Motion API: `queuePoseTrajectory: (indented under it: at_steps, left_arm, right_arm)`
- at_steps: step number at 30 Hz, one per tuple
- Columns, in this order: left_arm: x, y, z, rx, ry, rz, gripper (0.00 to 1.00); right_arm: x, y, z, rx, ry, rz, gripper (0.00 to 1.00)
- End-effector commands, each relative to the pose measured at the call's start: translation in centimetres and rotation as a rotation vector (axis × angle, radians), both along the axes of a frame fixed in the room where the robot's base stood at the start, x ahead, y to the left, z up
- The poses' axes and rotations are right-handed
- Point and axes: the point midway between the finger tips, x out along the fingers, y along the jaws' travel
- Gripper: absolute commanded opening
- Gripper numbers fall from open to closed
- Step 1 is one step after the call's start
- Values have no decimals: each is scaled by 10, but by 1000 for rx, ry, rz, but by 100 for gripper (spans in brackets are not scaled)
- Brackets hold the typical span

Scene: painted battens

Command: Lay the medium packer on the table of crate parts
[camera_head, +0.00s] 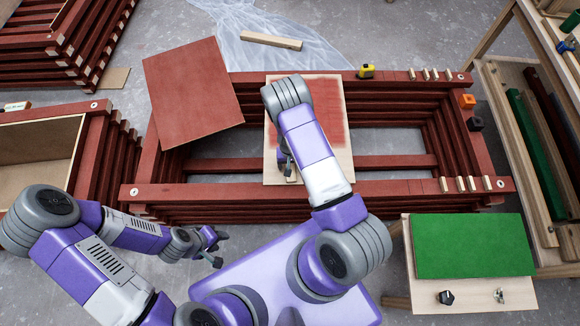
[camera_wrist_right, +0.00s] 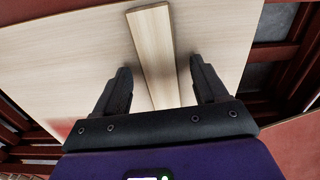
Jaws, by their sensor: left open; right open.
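A pale wooden strip (camera_wrist_right: 153,45), which may be the medium packer, lies on a pale board (camera_wrist_right: 85,60) in the right wrist view. My right gripper (camera_wrist_right: 160,72) is open, with one finger on each side of the strip. In the head view my right gripper (camera_head: 285,165) is over the lower part of the part-red board (camera_head: 335,165), and my arm hides most of the strip. My left gripper (camera_head: 219,249) is open and empty, low in front of the red frames. I cannot tell which surface is the table of crate parts.
Stacked red frames (camera_head: 390,187) carry the board, a loose red panel (camera_head: 192,92), a yellow tape measure (camera_head: 367,71) and several small wooden blocks. A small table (camera_head: 425,292) at lower right holds a green panel (camera_head: 472,246). A pale batten (camera_head: 271,40) lies on plastic sheeting.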

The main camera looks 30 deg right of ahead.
Motion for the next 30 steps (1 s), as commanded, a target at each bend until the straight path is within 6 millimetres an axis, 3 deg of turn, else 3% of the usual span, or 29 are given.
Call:
queuePoseTrajectory:
  at_steps: [7, 20, 26, 30]
  left_arm:
    - [0, 0, -1, 0, 0, 0, 43]
    - [0, 0, -1, 0, 0, 0, 43]
    - [0, 0, 0, 0, 0, 0, 43]
    - [0, 0, 7, 0, 0, 0, 43]
  right_arm:
    - [1, 0, -3, -1, -2, -2, 72]
    - [0, 0, -3, -1, -2, -1, 8]
    - [1, 0, -1, -1, -2, -1, 7]
    - [1, 0, 15, 0, -3, 0, 7]
